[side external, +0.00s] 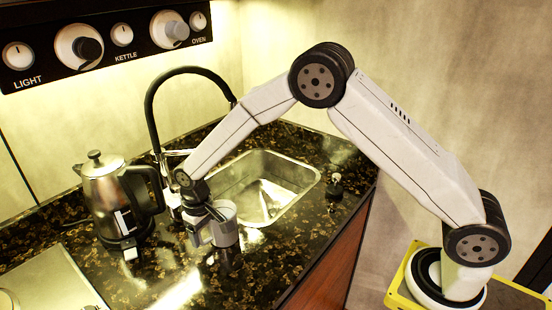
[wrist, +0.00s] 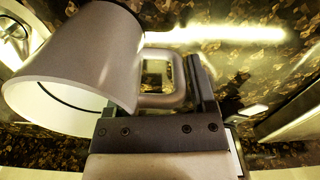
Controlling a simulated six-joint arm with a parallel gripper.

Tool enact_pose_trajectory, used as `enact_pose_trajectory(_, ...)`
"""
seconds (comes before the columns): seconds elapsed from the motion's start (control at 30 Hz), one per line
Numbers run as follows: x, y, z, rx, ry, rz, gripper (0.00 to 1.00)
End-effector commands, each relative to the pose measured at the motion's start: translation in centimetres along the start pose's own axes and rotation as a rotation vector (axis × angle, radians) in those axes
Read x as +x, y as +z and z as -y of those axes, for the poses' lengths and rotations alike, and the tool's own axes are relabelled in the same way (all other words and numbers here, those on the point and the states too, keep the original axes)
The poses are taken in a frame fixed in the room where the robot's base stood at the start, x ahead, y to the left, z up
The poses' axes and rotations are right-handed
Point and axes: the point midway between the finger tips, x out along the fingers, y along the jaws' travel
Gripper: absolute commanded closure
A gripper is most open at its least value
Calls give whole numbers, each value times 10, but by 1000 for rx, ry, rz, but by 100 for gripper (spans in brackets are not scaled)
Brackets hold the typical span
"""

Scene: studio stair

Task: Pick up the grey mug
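The grey mug (side external: 224,224) is beside my gripper at the near side of the sink in the side external view. In the wrist view the mug (wrist: 85,60) fills the upper left, its pale open mouth facing the camera. Its handle (wrist: 180,78) reaches right, between my fingers. My gripper (side external: 207,228) is low over the counter. In the wrist view one dark finger of my gripper (wrist: 160,85) stands just right of the handle. The other finger is mostly hidden behind the mug. The fingers look spread apart; contact with the handle is unclear.
A steel kettle (side external: 104,190) stands left of the mug. The sink (side external: 290,174) and a curved black tap (side external: 150,105) are behind. The dark speckled counter (side external: 270,262) is clear in front.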

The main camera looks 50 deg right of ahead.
Motion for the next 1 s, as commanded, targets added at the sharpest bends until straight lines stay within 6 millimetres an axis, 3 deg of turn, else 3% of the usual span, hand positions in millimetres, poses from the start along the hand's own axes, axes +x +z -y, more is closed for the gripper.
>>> enact_pose_trajectory(0.03, 0, 0, 0, 0, 0, 0, 48)
enact_pose_trajectory(0.2, 0, 0, 0, 0, 0, 0, 100)
enact_pose_trajectory(1.0, -6, -1, 0, 0, 0, -2, 100)
